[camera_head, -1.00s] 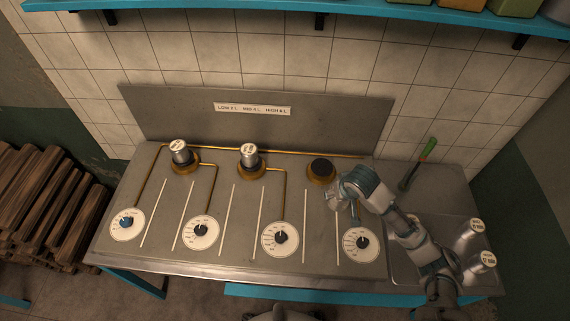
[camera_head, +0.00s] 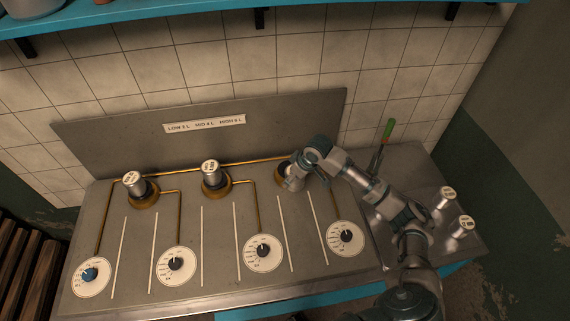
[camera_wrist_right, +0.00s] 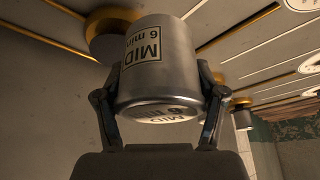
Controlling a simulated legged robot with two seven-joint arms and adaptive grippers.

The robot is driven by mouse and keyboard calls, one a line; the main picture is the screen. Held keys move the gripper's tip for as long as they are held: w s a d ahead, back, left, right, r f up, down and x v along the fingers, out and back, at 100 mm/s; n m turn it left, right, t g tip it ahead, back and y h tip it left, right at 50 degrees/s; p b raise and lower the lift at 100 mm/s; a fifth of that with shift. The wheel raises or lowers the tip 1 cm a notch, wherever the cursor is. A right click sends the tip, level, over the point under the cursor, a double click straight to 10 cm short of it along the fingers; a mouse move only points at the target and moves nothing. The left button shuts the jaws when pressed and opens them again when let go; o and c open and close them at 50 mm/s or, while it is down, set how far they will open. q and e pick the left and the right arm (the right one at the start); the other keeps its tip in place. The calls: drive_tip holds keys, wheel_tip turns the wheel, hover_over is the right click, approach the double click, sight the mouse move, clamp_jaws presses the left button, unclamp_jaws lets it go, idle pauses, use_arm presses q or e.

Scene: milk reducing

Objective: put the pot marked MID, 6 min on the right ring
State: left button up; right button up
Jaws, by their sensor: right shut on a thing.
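The silver pot marked MID, 6 min (camera_wrist_right: 158,62) fills the middle of the right wrist view, with its label facing the camera. My right gripper (camera_wrist_right: 160,88) is shut on it, one finger on each side. In the head view the held pot (camera_head: 293,183) is at the right ring (camera_head: 279,174), a dark burner with a brass rim, and partly hides it. The ring also shows behind the pot in the wrist view (camera_wrist_right: 104,42). I cannot tell whether the pot touches the ring. My left gripper is not in view.
Other pots stand on the left ring (camera_head: 145,200) and middle ring (camera_head: 215,191). Two pots (camera_head: 447,195) (camera_head: 462,226) stand on the right side counter. A green-handled tool (camera_head: 387,134) is at the back right. Dials (camera_head: 263,251) line the front. A plate (camera_head: 205,125) rises behind the rings.

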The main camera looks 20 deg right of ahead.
drive_tip(key=w+d, duration=0.1)
drive_tip(key=w, duration=0.2)
drive_tip(key=w+d, duration=0.1)
drive_tip(key=w, duration=0.2)
drive_tip(key=w+d+f, duration=0.1)
drive_tip(key=w, duration=0.3)
drive_tip(key=shift+d+f, duration=0.1)
drive_tip(key=shift+w+f, duration=0.1)
drive_tip(key=shift+w, duration=0.3)
drive_tip(key=f, duration=0.3)
drive_tip(key=shift+a, duration=0.35)
drive_tip(key=shift+f, duration=0.1)
drive_tip(key=o, duration=1.3)
drive_tip(key=shift+s+d+f, duration=0.1)
drive_tip(key=shift+d+f, duration=0.05)
drive_tip(key=shift+d, duration=0.1)
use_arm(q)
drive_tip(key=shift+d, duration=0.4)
use_arm(e)
drive_tip(key=shift+o, duration=0.2)
drive_tip(key=shift+d, duration=0.1)
